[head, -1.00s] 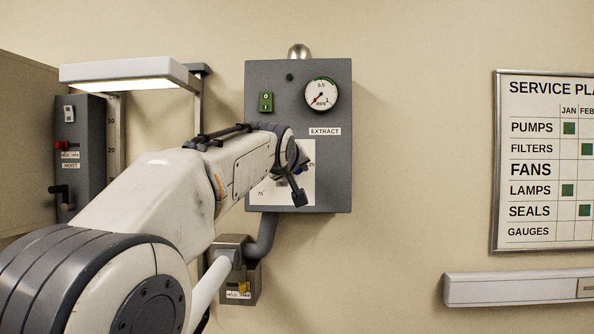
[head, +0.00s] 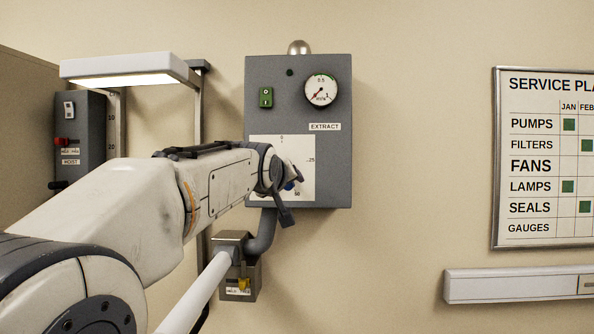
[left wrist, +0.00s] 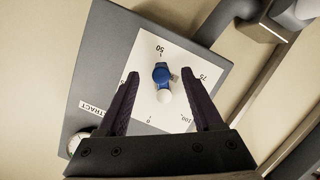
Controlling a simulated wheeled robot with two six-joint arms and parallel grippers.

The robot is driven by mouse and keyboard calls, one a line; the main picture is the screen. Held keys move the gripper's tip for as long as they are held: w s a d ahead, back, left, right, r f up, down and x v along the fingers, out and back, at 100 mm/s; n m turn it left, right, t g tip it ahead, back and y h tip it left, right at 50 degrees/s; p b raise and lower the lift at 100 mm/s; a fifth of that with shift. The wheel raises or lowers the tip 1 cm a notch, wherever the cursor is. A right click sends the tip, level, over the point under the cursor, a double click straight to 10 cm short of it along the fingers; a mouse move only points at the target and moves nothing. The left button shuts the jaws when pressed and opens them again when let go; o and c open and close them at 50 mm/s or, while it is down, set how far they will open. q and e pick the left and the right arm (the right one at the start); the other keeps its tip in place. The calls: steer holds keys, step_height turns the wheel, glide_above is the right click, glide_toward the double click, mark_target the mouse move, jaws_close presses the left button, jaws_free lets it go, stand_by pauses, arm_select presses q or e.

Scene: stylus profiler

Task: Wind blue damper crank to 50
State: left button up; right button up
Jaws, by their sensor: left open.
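The blue part lies on the 50 side of the dial. In the head view only a bit of blue (head: 289,186) shows near the 50 mark, mostly hidden by my arm. My left gripper (left wrist: 160,76) is open, its fingers on either side of the crank with gaps visible. In the head view the left gripper (head: 292,198) is in front of the dial's lower part. My right gripper is out of view.
The grey EXTRACT box (head: 331,165) carries a round gauge (head: 321,90) and green switch (head: 266,97). A lamp (head: 125,69) and another grey box (head: 85,130) are at left.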

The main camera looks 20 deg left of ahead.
arm_select(q)
steer(key=b+v, duration=0.1)
steer(key=v, duration=0.1)
steer(key=b+v, duration=0.1)
steer(key=f+v, duration=0.1)
steer(key=v, duration=0.1)
steer(key=shift+s+d+b, duration=0.4)
